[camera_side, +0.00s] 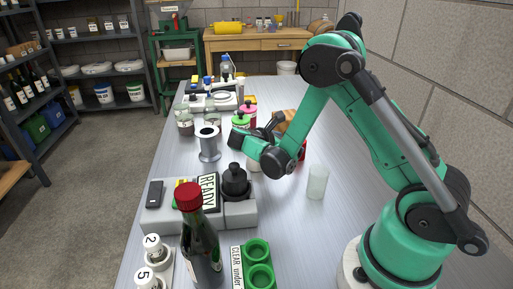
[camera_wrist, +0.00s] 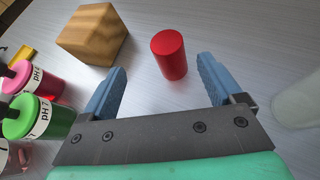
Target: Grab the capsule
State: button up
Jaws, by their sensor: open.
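The capsule is a plain red cylinder (camera_wrist: 170,56) standing upright on the metal bench in the wrist view. In the side view only a sliver of red (camera_side: 302,151) shows behind my arm. My gripper (camera_wrist: 162,66) is open, its two blue fingers apart. The capsule lies just ahead of the fingertips, nearer the right finger, with nothing held. In the side view my gripper (camera_side: 272,130) is low over the bench and partly hidden by my own wrist. A dark bottle (camera_side: 201,248) with a red top stands at the front.
A wooden block (camera_wrist: 93,35) stands left of the capsule. Pink (camera_wrist: 32,82) and green (camera_wrist: 28,117) pH bottles are at the left. A translucent cylinder (camera_side: 317,182) stands to the right. A grey station (camera_side: 240,213) and green holder (camera_side: 257,262) are nearer the camera. Bench beyond the capsule is clear.

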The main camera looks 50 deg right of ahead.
jog(key=shift+s+d+f+n+g+h, duration=0.3)
jog(key=shift+s+f+g+h, duration=0.1)
jog(key=shift+f, duration=0.1)
jog(key=shift+s+d+f, duration=0.1)
jog(key=shift+d+f, duration=0.05)
jog(key=shift+d, duration=0.1)
jog(key=shift+x, duration=2.55)
jog(key=c, duration=0.8)
